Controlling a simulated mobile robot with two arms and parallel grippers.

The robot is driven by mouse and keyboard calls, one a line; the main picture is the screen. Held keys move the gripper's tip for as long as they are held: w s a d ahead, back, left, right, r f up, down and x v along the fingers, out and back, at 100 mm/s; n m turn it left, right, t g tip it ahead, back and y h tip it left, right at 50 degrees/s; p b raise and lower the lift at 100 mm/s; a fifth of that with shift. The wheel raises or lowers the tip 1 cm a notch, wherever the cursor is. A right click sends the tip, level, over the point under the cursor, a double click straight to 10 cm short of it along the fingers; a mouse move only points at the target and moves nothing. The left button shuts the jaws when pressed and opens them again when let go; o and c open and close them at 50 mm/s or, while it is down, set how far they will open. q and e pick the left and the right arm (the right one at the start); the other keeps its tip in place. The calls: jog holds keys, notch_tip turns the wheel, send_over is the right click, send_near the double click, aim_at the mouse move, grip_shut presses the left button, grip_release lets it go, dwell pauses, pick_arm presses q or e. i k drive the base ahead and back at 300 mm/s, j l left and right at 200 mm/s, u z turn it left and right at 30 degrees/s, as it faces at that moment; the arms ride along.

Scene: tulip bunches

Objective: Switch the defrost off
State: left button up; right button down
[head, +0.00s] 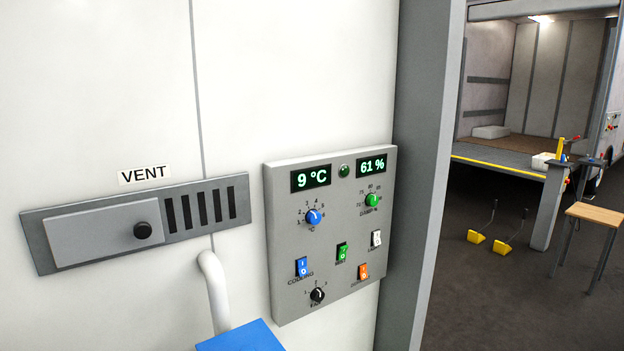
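The grey control panel (332,297) is fixed to the white wall, left of a grey post. Its orange rocker switch (363,271) sits at the lower right, with a small label under it too blurred to read surely; it seems to be the defrost switch. Whether it is on or off I cannot tell. A blue switch (302,267) labelled cooling, a green switch (342,252) and a white switch (376,238) are nearby. A black knob (317,294) is below left of the orange switch. Neither of my grippers is in view.
Displays read 9 °C (311,178) and 61 % (372,165). A vent plate (100,236) with a black knob is to the left. A white pipe (214,290) and a blue surface (240,337) lie below. A doorway at right shows a wooden-topped stool (596,214).

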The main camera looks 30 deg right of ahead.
aim_at(363, 275)
jog(key=z, duration=1.35)
